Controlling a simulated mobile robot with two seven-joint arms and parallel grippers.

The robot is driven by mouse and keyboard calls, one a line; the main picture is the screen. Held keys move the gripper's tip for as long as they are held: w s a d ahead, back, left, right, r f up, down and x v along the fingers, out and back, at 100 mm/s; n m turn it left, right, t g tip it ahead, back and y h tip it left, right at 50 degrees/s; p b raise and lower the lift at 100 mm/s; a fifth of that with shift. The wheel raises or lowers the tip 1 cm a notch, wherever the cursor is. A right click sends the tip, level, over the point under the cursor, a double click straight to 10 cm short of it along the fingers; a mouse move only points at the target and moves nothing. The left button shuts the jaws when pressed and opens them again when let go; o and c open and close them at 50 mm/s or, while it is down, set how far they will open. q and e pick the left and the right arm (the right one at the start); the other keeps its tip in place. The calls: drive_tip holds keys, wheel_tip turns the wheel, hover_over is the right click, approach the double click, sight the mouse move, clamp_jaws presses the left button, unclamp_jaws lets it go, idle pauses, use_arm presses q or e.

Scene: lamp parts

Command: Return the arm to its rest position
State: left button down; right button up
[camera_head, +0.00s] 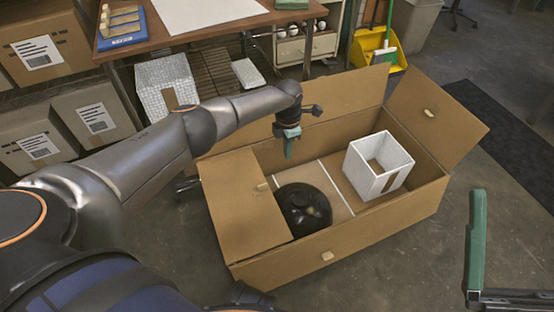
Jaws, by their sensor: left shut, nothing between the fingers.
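My left arm reaches in from the left, and its gripper (289,148) is shut and empty, with green fingers pointing down over the open cardboard box (375,222). A black round lamp base (304,208) lies in the near left part of the box, below the gripper and apart from it. A white square lampshade (379,165) stands in the right part of the box. My right gripper (510,245) is cut off at the lower right edge; one green finger shows upright, with a wide empty gap beside it.
The box flaps stand open, one raised at the right (435,115). A wooden table (180,35) stands behind, with a white textured box (167,85) below it. Closed cartons (95,115) are at the left. A yellow dustpan (375,48) stands behind the box. A dark mat (500,135) lies right.

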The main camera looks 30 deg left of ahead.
use_arm(q)
drive_tip(key=shift+w+d+r, duration=0.15)
drive_tip(key=shift+w+r, duration=0.1)
drive_tip(key=shift+r, duration=0.05)
